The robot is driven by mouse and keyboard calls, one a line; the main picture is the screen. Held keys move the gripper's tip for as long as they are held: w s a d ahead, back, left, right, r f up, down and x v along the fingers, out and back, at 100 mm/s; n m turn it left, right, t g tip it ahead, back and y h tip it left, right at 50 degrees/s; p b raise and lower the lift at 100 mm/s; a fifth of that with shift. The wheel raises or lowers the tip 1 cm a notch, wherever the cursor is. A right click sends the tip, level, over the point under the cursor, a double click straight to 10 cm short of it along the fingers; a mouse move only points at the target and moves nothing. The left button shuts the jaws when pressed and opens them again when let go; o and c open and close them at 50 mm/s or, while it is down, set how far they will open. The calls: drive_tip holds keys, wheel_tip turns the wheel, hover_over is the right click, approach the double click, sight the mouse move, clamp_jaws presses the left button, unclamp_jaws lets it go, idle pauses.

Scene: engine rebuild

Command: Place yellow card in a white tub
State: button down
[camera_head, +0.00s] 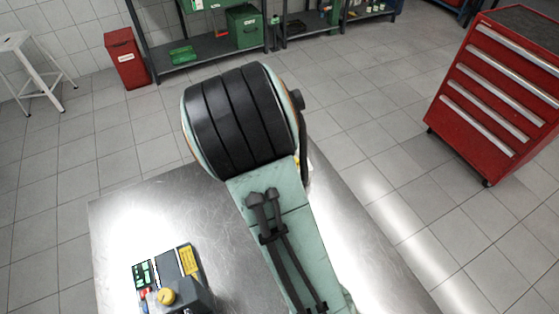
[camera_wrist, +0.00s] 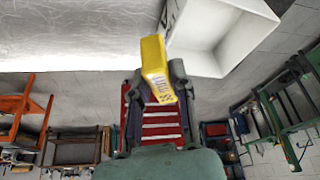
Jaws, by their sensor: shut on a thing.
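A yellow card (camera_wrist: 155,67) with dark printing is held between the two fingers of my gripper (camera_wrist: 156,80) in the wrist view. My gripper is shut on it, and its far end sticks out past the fingertips. A white tub (camera_wrist: 215,35) with an open, box-like inside is at the upper right of the wrist view. In the picture the card's far end lies close beside the tub's left wall; I cannot tell whether they touch. In the head view my arm hides the tub and most of my gripper.
A metal table (camera_head: 140,205) carries a control box (camera_head: 175,280) with a yellow knob at the lower left. A red drawer cabinet (camera_head: 495,90) stands on the floor at right. Shelves (camera_head: 215,45), a red bin (camera_head: 126,58) and a white stool (camera_head: 30,65) are at the back.

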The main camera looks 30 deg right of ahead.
drive_tip(key=w+d+f, duration=0.1)
drive_tip(key=w+f, duration=0.4)
drive_tip(key=w+d+f, duration=0.1)
drive_tip(key=w+f, duration=0.1)
drive_tip(key=w, duration=0.1)
drive_tip(key=shift+w+d+f, duration=0.2)
drive_tip(key=shift+d+f, duration=0.05)
drive_tip(key=shift+d, duration=0.1)
drive_tip(key=shift+w+f, duration=0.15)
drive_tip(key=shift+f, duration=1.5)
drive_tip(key=shift+f, duration=0.1)
drive_tip(key=c, duration=1)
unclamp_jaws()
